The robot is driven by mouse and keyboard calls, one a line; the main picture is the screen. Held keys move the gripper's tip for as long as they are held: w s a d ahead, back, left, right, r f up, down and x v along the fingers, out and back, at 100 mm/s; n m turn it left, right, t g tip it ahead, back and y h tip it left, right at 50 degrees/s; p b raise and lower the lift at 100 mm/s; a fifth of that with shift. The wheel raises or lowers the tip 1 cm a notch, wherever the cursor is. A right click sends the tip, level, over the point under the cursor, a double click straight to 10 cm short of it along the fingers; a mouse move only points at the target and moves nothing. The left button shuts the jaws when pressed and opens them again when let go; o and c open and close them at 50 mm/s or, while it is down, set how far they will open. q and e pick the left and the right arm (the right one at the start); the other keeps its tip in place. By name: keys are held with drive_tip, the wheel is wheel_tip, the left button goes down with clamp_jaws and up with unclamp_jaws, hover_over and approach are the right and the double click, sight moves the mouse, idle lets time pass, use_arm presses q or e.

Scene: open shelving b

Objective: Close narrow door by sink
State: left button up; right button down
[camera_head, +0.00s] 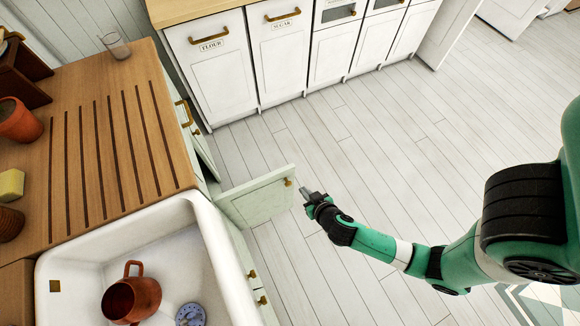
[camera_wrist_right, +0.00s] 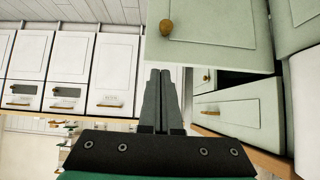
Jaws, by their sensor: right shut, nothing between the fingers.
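The narrow pale green door (camera_head: 258,198) stands swung open from the cabinet beside the white sink (camera_head: 215,235). Its brass knob (camera_head: 288,182) is near its free end. In the right wrist view the door (camera_wrist_right: 225,30) fills the upper right, with the knob (camera_wrist_right: 166,27) just above the fingertips. My right gripper (camera_head: 305,191) is shut and empty, close to the door's free end; whether it touches is unclear. In the right wrist view its two fingers (camera_wrist_right: 158,74) lie together. My left gripper is not in view.
A terracotta jug (camera_head: 132,295) lies in the sink. White cabinets (camera_head: 215,75) line the back. The plank floor (camera_head: 370,140) is clear.

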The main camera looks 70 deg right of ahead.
wheel_tip(320, 180, down, 4)
drive_tip(key=s+b, duration=0.1)
drive_tip(key=s, duration=0.1)
drive_tip(key=b, duration=0.5)
approach(289, 175)
drive_tip(key=x, duration=0.5)
drive_tip(key=shift+s+f, duration=0.15)
drive_tip(key=shift+f, duration=0.4)
drive_tip(key=shift+w+d, duration=0.25)
drive_tip(key=shift+w, duration=0.15)
use_arm(q)
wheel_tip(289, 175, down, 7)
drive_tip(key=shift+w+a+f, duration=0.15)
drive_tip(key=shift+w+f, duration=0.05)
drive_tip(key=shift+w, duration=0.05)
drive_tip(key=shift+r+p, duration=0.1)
drive_tip(key=shift+p, duration=0.2)
use_arm(e)
drive_tip(key=shift+w, duration=0.1)
